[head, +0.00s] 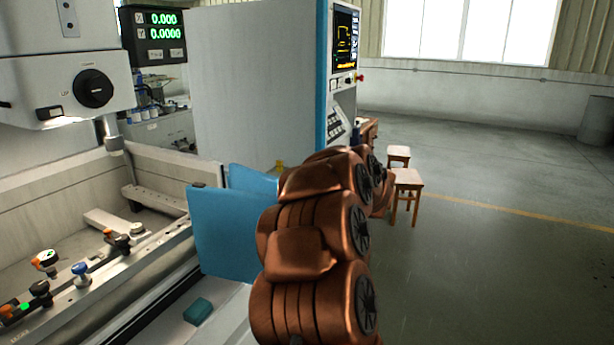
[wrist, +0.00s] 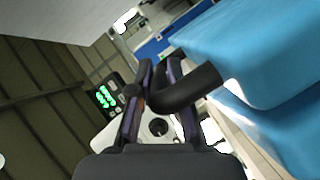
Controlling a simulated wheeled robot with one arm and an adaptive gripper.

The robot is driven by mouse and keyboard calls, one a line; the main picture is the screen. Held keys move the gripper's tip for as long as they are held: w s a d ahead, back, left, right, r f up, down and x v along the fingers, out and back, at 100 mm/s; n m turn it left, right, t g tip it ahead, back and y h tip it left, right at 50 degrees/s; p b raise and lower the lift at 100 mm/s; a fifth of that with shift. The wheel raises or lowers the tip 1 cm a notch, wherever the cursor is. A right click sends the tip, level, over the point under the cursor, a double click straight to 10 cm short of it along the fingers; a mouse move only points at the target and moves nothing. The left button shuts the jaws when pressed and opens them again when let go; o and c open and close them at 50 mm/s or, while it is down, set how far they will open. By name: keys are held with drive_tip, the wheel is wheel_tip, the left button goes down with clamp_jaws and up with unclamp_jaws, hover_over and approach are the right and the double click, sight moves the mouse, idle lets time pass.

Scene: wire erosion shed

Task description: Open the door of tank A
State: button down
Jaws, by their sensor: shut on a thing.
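My gripper (wrist: 146,85) is shut on a black curved handle (wrist: 192,90) in the wrist view. The handle joins a blue panel (wrist: 250,45), which looks like the tank door and fills the right of that view. In the head view a blue panel (head: 222,238) stands upright at the end of the white tank (head: 60,200), with another blue part (head: 252,181) behind it. I cannot tell how far the door stands open. In the head view my copper arm hides my gripper and the handle.
Clamps and knobs (head: 81,272) sit along the tank's rail. A machine head (head: 65,88) hangs above the tank. A grey cabinet with a control screen (head: 345,40) stands behind.

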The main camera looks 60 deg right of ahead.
idle(0.3)
drive_tip(key=c, duration=1.4)
unclamp_jaws()
drive_tip(key=shift+s, duration=0.1)
drive_tip(key=shift+s, duration=0.1)
drive_tip(key=v, duration=1.1)
drive_tip(key=shift+s+a, duration=0.25)
drive_tip(key=shift+s, duration=0.05)
drive_tip(key=shift+r, duration=0.15)
